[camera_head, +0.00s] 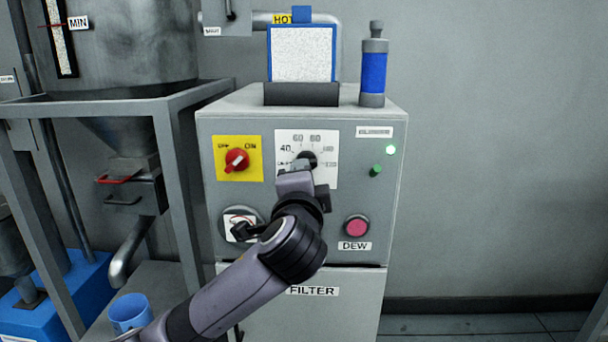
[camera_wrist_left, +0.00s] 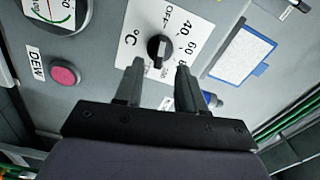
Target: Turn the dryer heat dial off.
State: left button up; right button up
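The dryer heat dial is a black knob (camera_head: 307,158) on a white plate (camera_head: 325,178) marked 40, 60, 80 and higher, on the grey dryer's front panel. In the left wrist view the knob (camera_wrist_left: 158,48) has the word OFF and °C beside it; I cannot tell which mark it points at. My left gripper (camera_head: 294,166) is in front of the plate and hides its lower part. In the left wrist view its two fingers (camera_wrist_left: 160,70) are apart, with the knob just beyond and between their tips. I cannot tell whether they touch it. My right gripper is not in view.
A red switch (camera_head: 236,160) on a yellow plate is left of the dial. A gauge (camera_head: 241,224) is lower left. A blue-banded cylinder (camera_head: 373,72) stands on top.

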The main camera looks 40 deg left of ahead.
pick_arm(q)
jog(key=shift+v, duration=1.15)
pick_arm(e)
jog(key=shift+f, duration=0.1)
